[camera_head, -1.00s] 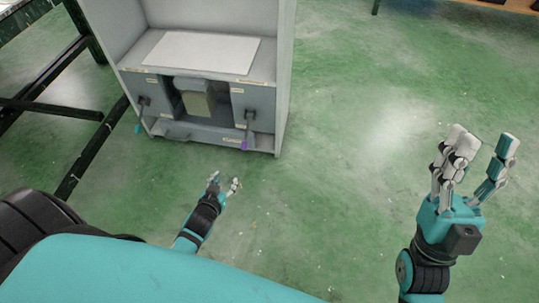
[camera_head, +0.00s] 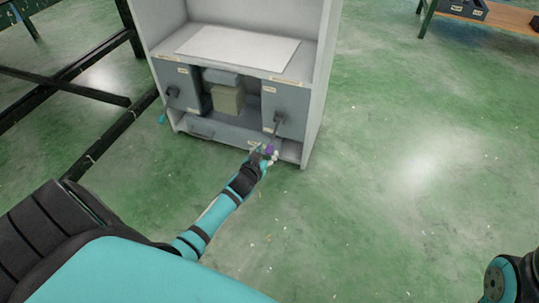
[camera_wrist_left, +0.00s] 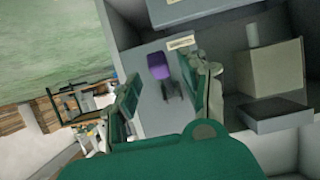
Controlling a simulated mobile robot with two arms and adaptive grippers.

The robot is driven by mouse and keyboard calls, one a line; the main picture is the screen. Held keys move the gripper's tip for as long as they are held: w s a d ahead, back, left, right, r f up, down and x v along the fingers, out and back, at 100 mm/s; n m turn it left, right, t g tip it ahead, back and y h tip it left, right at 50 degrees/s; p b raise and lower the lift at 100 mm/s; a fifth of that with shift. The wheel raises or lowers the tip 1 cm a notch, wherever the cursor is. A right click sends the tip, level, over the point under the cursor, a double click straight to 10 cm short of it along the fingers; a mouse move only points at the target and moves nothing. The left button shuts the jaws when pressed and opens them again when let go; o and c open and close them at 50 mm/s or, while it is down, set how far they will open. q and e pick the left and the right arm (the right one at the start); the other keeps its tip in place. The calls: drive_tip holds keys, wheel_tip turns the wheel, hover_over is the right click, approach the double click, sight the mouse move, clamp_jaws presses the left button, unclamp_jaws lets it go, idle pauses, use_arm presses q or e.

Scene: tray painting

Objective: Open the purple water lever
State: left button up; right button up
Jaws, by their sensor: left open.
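The purple water lever (camera_head: 270,149) hangs at the lower right front of the grey cabinet (camera_head: 313,110). In the left wrist view its purple handle (camera_wrist_left: 159,66) shows between the two fingers of my left gripper (camera_wrist_left: 165,92). In the head view my left gripper (camera_head: 264,154) is at the lever's lower end, with its fingers around or beside the handle. The gripper is open; I cannot tell whether a finger touches the lever. The fingers partly hide the handle in the head view. My right gripper is out of view; only part of my right arm shows.
A second lever with a blue tip (camera_head: 163,119) hangs on the cabinet's left front. A white panel (camera_head: 238,47) lies on the cabinet's shelf above a beige block (camera_head: 228,99). A dark metal frame (camera_head: 62,84) stands at left. The floor to the right is clear.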

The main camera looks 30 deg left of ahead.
sight(269, 150)
use_arm(q)
drive_tip(key=shift+b+x, duration=0.7)
drive_tip(key=shift+x, duration=1.2)
clamp_jaws()
